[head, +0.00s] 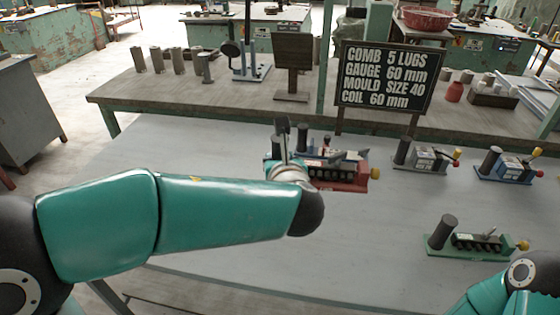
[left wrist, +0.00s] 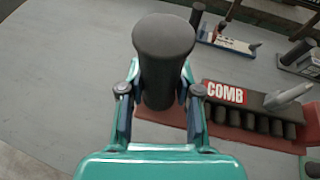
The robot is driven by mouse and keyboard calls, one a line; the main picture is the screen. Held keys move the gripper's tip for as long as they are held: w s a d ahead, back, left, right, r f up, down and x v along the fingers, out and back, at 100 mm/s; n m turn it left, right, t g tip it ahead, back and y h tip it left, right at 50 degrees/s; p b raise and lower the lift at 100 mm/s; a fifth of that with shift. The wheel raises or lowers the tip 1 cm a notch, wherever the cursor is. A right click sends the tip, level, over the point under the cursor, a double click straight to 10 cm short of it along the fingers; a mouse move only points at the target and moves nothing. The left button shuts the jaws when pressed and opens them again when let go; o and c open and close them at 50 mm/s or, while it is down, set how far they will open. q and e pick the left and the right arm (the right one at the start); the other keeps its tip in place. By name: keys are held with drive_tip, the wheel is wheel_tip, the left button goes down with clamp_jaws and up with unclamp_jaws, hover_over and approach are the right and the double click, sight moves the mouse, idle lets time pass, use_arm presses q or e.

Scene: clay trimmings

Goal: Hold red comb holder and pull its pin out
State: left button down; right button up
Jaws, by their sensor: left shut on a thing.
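The red comb holder (head: 345,180) lies on the near grey table, partly hidden by my left gripper (head: 284,150). A yellow knob (head: 375,173) shows at its right end. In the left wrist view, its red base (left wrist: 270,141) carries a COMB label (left wrist: 225,92) and a row of dark lugs. The left gripper (left wrist: 161,98) is shut around the holder's upright dark post (left wrist: 163,45), one finger on each side. My right arm shows only at the lower right edge of the head view; its gripper is out of view.
A blue-and-white holder (head: 325,153) lies just behind the red one. Grey (head: 425,157), blue (head: 510,167) and green (head: 470,243) holders stand to the right. A black sign (head: 388,78) stands behind. The table front between the red and green holders is clear.

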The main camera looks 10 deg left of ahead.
use_arm(q)
drive_tip(key=shift+f+b, duration=6.1)
drive_tip(key=shift+f, duration=0.75)
drive_tip(key=shift+f, duration=0.1)
drive_tip(key=shift+f+b, duration=1.55)
drive_tip(key=shift+f, duration=0.25)
drive_tip(key=shift+f+b, duration=0.1)
drive_tip(key=shift+b, duration=0.2)
